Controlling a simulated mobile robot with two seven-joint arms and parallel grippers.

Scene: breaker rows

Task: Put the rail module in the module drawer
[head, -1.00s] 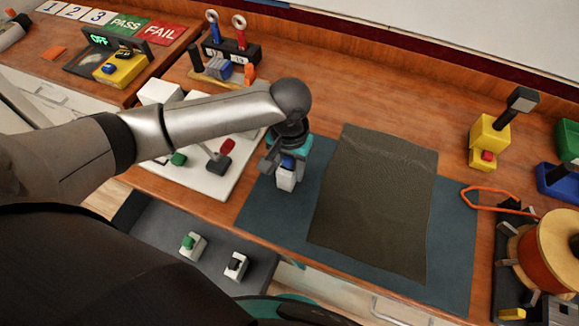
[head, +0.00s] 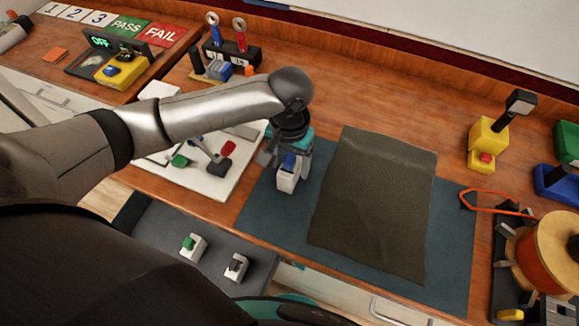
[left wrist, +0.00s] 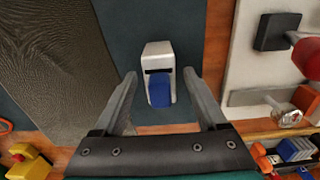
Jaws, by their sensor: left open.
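The rail module (head: 287,181), a white block with a blue lever, stands on the blue-grey mat (head: 262,205), left of the dark cloth. It also shows in the left wrist view (left wrist: 158,58). My left gripper (head: 283,165) is open over it. In the left wrist view its two fingers (left wrist: 160,82) lie on either side of the module's lever end, with gaps showing. The module drawer (head: 215,280) is a dark grey open drawer below the table's front edge. It holds one module with a green lever (head: 193,247) and one with a dark lever (head: 236,266).
A dark cloth (head: 375,200) covers much of the mat. A white board with levers (head: 205,180) lies left of my gripper. An orange spool (head: 550,250) and a yellow stamp-like block (head: 488,138) stand at the right. The drawer has bare floor around its modules.

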